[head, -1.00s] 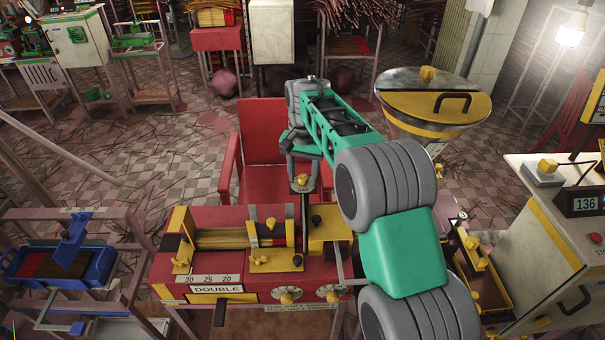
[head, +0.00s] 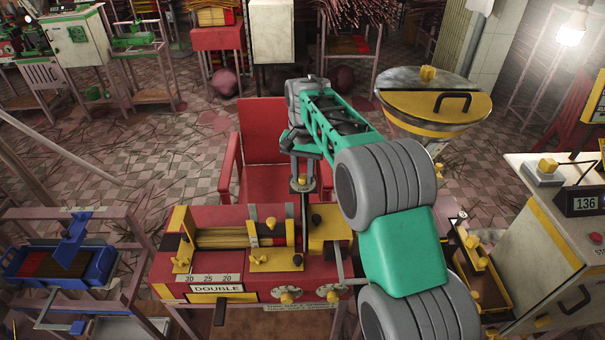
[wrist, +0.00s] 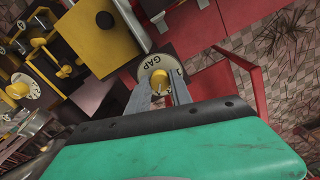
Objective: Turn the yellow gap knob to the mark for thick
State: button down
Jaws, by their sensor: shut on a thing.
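The yellow gap knob (wrist: 159,82) stands in the middle of a pale round dial (wrist: 148,62) marked GAP in the wrist view. In the head view the knob (head: 302,181) is at the back of the red machine, in front of the red chair. My gripper (wrist: 159,88) is shut on the knob, with one finger on each side of it; it also shows in the head view (head: 301,172). The dial's other marks are partly hidden by the fingers or too small to read, so the knob's setting cannot be told.
The red machine (head: 170,272) carries other yellow knobs, a black-knobbed lever and a DOUBLE label (head: 215,289). A yellow-lidded hopper (head: 410,105) stands to the right of my arm. The red chair (head: 262,130) is close behind the dial.

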aim_at(303, 176)
jog(key=shift+n, duration=0.3)
jog(key=n, duration=0.2)
jog(key=shift+n+p, duration=0.3)
jog(key=shift+p, duration=0.1)
jog(key=shift+n, duration=1.8)
jog(key=c, duration=1.1)
grip_release()
jog(key=shift+c, duration=0.2)
notch_tip(303, 176, up, 8)
jog(key=shift+f+b, duration=0.1)
jog(key=shift+b, duration=0.25)
